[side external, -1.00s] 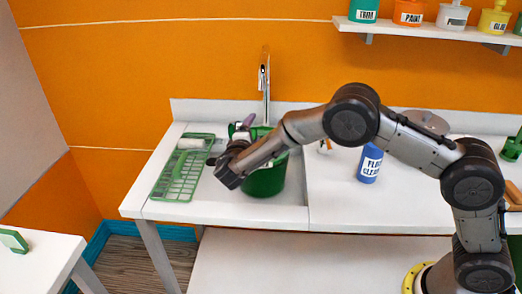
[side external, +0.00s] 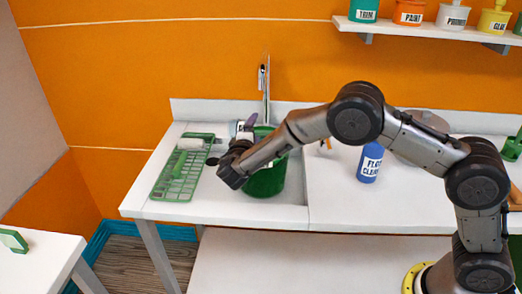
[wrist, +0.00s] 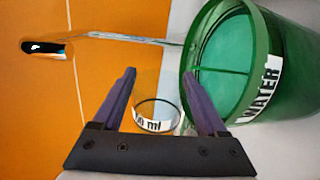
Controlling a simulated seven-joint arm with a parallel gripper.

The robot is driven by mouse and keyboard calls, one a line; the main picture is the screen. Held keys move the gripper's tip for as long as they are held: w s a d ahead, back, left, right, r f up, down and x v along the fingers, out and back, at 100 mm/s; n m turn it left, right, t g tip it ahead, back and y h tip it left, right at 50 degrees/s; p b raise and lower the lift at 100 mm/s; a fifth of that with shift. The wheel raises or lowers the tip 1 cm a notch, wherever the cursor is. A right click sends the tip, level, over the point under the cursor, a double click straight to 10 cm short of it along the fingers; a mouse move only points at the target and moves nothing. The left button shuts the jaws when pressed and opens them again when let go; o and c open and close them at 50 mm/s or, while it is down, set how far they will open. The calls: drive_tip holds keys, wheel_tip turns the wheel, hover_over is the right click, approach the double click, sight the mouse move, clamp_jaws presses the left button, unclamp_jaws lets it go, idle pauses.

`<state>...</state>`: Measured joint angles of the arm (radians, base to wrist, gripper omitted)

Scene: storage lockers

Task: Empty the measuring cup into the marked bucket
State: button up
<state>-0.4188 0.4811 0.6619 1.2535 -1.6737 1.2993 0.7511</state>
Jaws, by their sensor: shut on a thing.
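My gripper (wrist: 158,73) is shut on the clear measuring cup (wrist: 150,121), which sits between its two purple fingers; its label ends in "0 ml". In the wrist view the tap lies sideways while the label reads almost level, so the cup appears tipped well over. Its contents cannot be made out. The marked bucket (wrist: 257,108) is green and reads "WATER", with a teal inside. In the side view the bucket (side external: 265,182) stands upright in the sink. My gripper (side external: 248,124) is at its upper left rim, and the cup's white label (side external: 244,136) shows there.
The tap (side external: 265,90) rises behind the bucket. A blue floor cleaner bottle (side external: 370,162) stands on the counter to the right. The counter between bucket and bottle is mostly clear.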

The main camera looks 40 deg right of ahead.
sight(241, 121)
drive_tip(key=shift+d, duration=0.1)
drive_tip(key=shift+w+f+n, duration=0.1)
drive_tip(key=shift+w+n, duration=0.05)
drive_tip(key=shift+n, duration=0.25)
drive_tip(key=shift+w+a+n, duration=0.65)
drive_tip(key=shift+n, duration=0.25)
drive_tip(key=shift+w+a+r+n+g+h, duration=0.1)
drive_tip(key=shift+w+r+n+g+h, duration=0.05)
drive_tip(key=shift+r+n, duration=0.55)
drive_tip(key=shift+w+a+r+n+g+h, duration=0.1)
drive_tip(key=shift+a+r+n+h, duration=0.1)
drive_tip(key=shift+r+n, duration=0.4)
drive_tip(key=shift+w+a+r+n+g+h, duration=0.15)
drive_tip(key=shift+r+n, duration=0.3)
drive_tip(key=shift+n, duration=0.45)
drive_tip(key=shift+w+a+f+n, duration=0.15)
drive_tip(key=shift+w+f+n, duration=0.1)
drive_tip(key=shift+n, duration=0.55)
drive_tip(key=shift+w+a+r+n, duration=0.6)
drive_tip(key=shift+w+n, duration=0.1)
drive_tip(key=shift+n, duration=0.1)
drive_tip(key=shift+w+a+f+n+h, duration=0.2)
drive_tip(key=shift+w+a+f+n, duration=0.4)
drive_tip(key=shift+n, duration=0.35)
drive_tip(key=shift+w+a+f+n+h, duration=0.2)
drive_tip(key=shift+w+a+f+n, duration=0.25)
drive_tip(key=shift+w+n, duration=0.4)
drive_tip(key=shift+w+a+f+n+h, duration=0.2)
drive_tip(key=shift+w+a+f+n, duration=0.35)
drive_tip(key=shift+n, duration=0.45)
